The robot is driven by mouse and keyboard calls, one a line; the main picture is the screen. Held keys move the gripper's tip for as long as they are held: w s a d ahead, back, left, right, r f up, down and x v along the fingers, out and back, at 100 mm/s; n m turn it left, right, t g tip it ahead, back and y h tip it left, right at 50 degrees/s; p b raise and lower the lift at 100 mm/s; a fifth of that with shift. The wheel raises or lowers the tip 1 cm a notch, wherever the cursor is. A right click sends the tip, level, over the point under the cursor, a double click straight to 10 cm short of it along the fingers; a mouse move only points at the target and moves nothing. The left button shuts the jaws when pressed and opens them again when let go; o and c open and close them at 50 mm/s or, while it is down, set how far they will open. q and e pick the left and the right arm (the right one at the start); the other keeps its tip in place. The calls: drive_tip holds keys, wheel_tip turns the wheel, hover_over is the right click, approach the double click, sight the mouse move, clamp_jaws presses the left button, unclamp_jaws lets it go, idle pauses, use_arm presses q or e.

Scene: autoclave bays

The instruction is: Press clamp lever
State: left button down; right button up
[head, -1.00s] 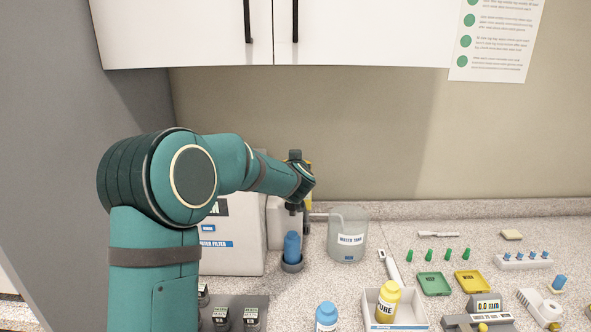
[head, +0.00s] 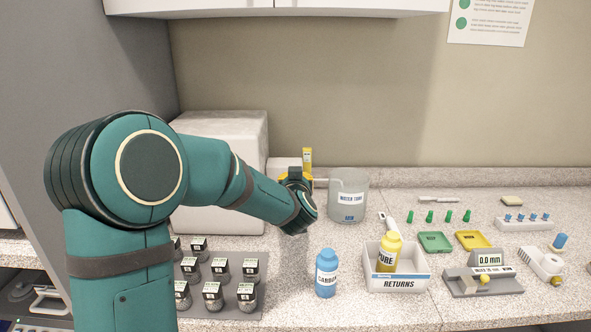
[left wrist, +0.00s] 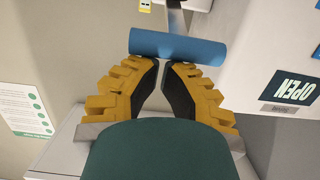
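In the left wrist view a blue cylindrical bar (left wrist: 178,47) lies crosswise on a grey stem (left wrist: 177,18); it looks like the lever's grip. My left gripper (left wrist: 161,66) has its yellow, black-padded fingers drawn nearly together at the tips, with nothing between them. The tips are at the bar's near edge; I cannot tell whether they touch it. In the head view only part of the left gripper (head: 296,175) shows beyond my wrist, and my arm hides the bar. My right gripper is not in view.
A clear water tank (head: 348,180) is just right of the gripper. A blue bottle (head: 326,275), returns tray (head: 398,283) and several dark-lidded jars (head: 220,267) stand in front.

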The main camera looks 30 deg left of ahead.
use_arm(q)
wheel_tip(320, 180, down, 9)
drive_tip(key=s+d+b, duration=0.1)
drive_tip(key=b, duration=0.3)
drive_tip(key=shift+s+r+b, duration=0.2)
drive_tip(key=shift+s+b, duration=0.1)
drive_tip(key=shift+s, duration=0.1)
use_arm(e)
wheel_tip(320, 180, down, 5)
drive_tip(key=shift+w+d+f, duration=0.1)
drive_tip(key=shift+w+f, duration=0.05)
use_arm(q)
drive_tip(key=shift+r, duration=0.15)
